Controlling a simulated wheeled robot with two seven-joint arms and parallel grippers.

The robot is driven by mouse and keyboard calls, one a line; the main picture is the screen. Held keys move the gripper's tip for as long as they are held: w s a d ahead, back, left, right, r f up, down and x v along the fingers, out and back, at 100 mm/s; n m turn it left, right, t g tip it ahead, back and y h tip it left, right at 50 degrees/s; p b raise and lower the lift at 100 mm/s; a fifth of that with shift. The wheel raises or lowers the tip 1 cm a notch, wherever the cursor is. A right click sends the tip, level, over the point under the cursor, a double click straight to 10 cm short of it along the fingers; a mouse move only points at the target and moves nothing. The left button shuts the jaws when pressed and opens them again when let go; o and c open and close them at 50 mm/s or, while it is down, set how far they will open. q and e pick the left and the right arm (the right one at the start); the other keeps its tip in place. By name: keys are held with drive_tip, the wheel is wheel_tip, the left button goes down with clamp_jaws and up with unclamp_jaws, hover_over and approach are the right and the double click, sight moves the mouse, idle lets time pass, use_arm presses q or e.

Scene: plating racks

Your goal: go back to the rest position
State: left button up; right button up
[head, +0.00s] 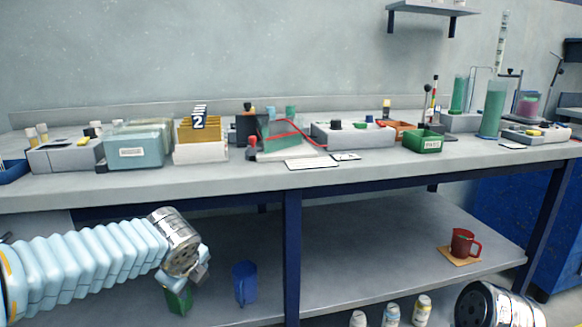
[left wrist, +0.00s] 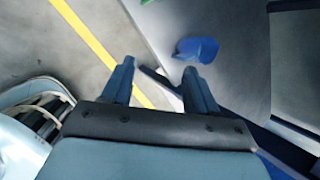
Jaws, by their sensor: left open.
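My left gripper (head: 197,272) hangs in front of the bench's lower shelf at the left in the head view. In the left wrist view my left gripper (left wrist: 160,82) has its two fingers spread apart with nothing between them. Below the fingers are the floor with a yellow line and the edge of a grey shelf. My right gripper does not show; only a metal wrist part of mine is at the bottom right of the head view.
The bench top (head: 240,180) carries boxes, a green bin (head: 428,143) and glassware. On the lower shelf (head: 370,258) are a blue pitcher (head: 245,283), a green item (head: 178,300) near my left gripper, and a red mug (head: 462,243) on a coaster. Several bottles (head: 391,314) stand below.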

use_arm(q)
drive_tip(key=s+d+f+n+g+h, duration=0.2)
drive_tip(key=d+f+n, duration=0.2)
drive_tip(key=f, duration=0.7)
drive_tip(key=s+d+f+n+g+h, duration=0.2)
drive_tip(key=s+d+f+n+h, duration=0.15)
drive_tip(key=f, duration=0.75)
drive_tip(key=s+d+f+n+g+p, duration=0.1)
drive_tip(key=s+d+f+n+p, duration=0.1)
drive_tip(key=s+f+n, duration=1.2)
wheel_tip(320, 180, down, 3)
drive_tip(key=shift+d+r+n, duration=0.1)
drive_tip(key=shift+d+n, duration=0.25)
drive_tip(key=shift+n, duration=0.8)
drive_tip(key=shift+h, duration=0.25)
